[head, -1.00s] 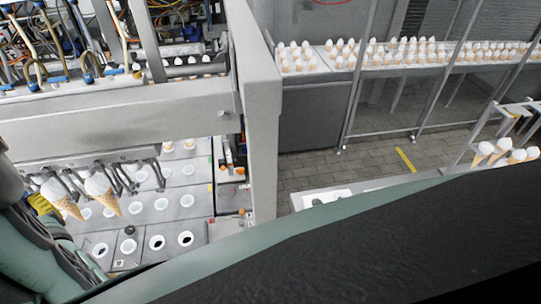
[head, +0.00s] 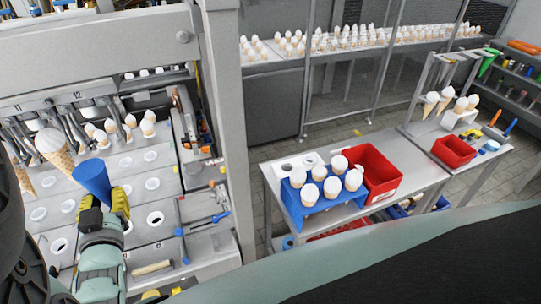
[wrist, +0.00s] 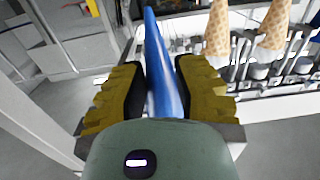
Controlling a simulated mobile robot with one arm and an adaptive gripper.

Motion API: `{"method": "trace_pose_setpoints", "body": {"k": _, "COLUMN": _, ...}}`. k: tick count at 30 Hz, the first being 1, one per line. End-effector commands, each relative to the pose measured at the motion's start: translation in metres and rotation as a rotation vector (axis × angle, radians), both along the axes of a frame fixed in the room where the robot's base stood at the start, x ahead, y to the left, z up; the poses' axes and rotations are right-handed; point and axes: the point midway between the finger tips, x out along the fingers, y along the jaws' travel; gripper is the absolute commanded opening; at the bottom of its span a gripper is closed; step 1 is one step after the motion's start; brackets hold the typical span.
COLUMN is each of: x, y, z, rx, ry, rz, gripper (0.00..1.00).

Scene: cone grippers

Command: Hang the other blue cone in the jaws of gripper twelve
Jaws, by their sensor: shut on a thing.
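My gripper (head: 104,201) is shut on a blue cone (head: 93,180), with its yellow finger pads on either side of the cone. In the head view the cone's wide end points up, above the white tray with round holes and in front of the hanging jaws. The wrist view shows the blue cone (wrist: 163,70) between the pads of my gripper (wrist: 160,95). The label 12 (head: 77,95) is on the rail above a set of dark jaws. A white-topped waffle cone (head: 53,146) hangs just left of it. Whether the jaws under 12 are empty is hard to tell.
Several white-topped cones (head: 131,121) stand behind the tray. The machine's grey post (head: 228,130) rises to the right. Beyond it, a table holds a blue rack (head: 300,208) of cones and a red bin (head: 372,165). The wrist view shows two hanging waffle cones (wrist: 217,28) nearby.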

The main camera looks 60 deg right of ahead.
Motion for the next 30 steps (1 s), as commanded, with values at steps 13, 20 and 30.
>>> {"method": "trace_pose_setpoints", "body": {"k": 13, "x": -0.003, "y": -0.005, "z": -0.005, "rx": 0.000, "ry": 0.001, "rz": -0.025, "gripper": 0.04}}
{"method": "trace_pose_setpoints", "body": {"k": 20, "x": -0.001, "y": -0.006, "z": -0.005, "rx": -0.001, "ry": -0.002, "rz": -0.024, "gripper": 0.04}}
{"method": "trace_pose_setpoints", "body": {"k": 30, "x": 0.026, "y": -0.025, "z": -0.007, "rx": 0.000, "ry": -0.003, "rz": -0.025, "gripper": 0.04}}
